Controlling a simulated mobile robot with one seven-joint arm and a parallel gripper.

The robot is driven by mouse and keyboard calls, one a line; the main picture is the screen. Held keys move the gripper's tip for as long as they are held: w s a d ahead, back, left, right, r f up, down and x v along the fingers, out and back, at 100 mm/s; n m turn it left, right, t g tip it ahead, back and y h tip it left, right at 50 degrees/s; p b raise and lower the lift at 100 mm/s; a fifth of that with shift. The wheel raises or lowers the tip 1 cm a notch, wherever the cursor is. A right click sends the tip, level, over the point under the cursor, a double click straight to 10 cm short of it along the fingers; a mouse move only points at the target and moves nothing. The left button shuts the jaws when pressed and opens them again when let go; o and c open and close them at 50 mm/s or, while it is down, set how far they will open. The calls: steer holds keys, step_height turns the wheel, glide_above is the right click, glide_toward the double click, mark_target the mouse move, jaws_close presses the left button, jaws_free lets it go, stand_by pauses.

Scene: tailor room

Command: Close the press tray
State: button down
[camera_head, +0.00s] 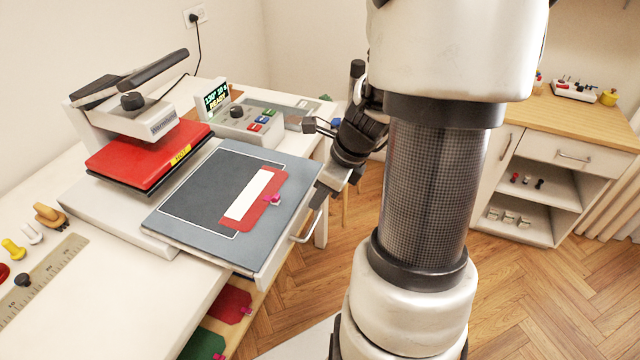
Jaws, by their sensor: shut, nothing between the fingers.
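The press tray (205,226) is a grey-blue sheet with a dark outlined area, pulled out past the front of the table. A red piece with a white strip (250,200) and a pink clip lies on it. The tray's handle (303,239) is a thin metal bar at its front right edge. The heat press (150,153) has a red upper plate and stands behind the tray, its plate raised. My gripper (315,212) is shut and empty, pointing down close by the handle. Whether it touches the handle I cannot tell. My arm hides part of the room.
A control box with a lit display and coloured buttons (240,125) stands behind the tray. A ruler (40,278) and small coloured tools lie at the left. Red and green pieces (228,305) lie on a shelf under the table. A wooden-topped cabinet (570,130) stands at the right.

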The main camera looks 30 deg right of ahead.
mark_target(231, 180)
steer(key=shift+x, duration=1.5)
steer(key=shift+w+a+r, duration=0.1)
steer(key=shift+w+a, duration=0.2)
steer(key=w+a+p, duration=0.3)
steer(key=w+a, duration=0.1)
steer(key=w, duration=0.1)
steer(key=w+a+p, duration=0.3)
steer(key=w+a, duration=0.1)
steer(key=w, duration=0.1)
steer(key=w+a+p, duration=0.3)
steer(key=w+a, duration=0.1)
steer(key=w, duration=0.2)
steer(key=shift+a, duration=0.25)
steer(key=shift+w+a, duration=0.15)
steer(key=shift+w, duration=0.1)
